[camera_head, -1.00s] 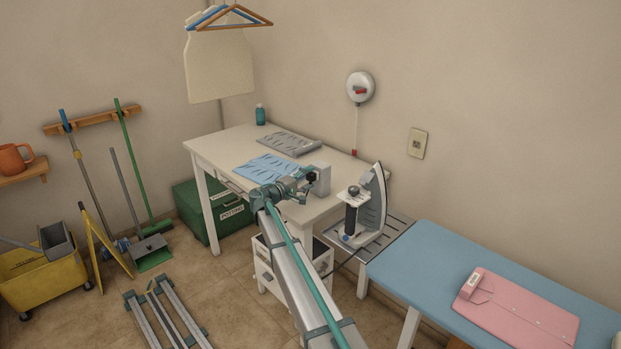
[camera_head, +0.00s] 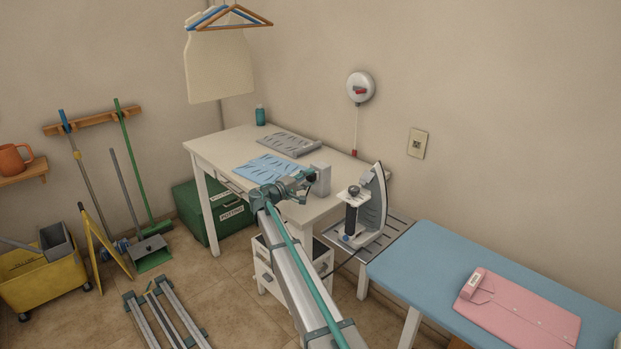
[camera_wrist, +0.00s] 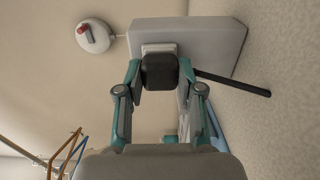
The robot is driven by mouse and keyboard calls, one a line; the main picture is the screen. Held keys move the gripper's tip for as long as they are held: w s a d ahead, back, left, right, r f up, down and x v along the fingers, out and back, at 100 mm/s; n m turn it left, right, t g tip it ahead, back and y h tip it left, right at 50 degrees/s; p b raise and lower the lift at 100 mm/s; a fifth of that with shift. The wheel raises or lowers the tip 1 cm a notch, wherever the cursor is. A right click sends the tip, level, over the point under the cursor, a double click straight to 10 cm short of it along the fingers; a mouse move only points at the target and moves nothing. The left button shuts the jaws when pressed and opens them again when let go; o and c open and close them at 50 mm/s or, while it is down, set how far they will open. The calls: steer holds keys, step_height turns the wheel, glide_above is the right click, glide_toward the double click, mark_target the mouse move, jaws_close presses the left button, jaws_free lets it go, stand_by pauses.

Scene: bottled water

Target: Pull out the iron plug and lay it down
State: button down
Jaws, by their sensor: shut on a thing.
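The iron's black plug (camera_wrist: 160,72) sits between the fingertips of my gripper (camera_wrist: 161,80) in the wrist view, and the gripper is shut on it. The plug is right in front of a pale socket plate (camera_wrist: 158,48) on a grey box (camera_wrist: 215,38). I cannot tell how deep the plug sits in it. In the head view the grey box (camera_head: 322,180) stands at the table's front right corner, with my gripper (camera_head: 311,184) against its left side. The iron (camera_head: 375,205) stands upright on a slatted rest (camera_head: 398,232) right of the table.
A blue ironing board (camera_head: 425,255) with a folded pink shirt (camera_head: 525,305) is at right. A dark bar, perhaps cord (camera_wrist: 235,84), runs beside the plug.

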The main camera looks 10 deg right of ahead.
steer(key=shift+s+a, duration=0.1)
steer(key=shift+a, duration=0.05)
steer(key=shift+b+v, duration=0.95)
steer(key=shift+v, duration=1.9)
steer(key=shift+r, duration=0.1)
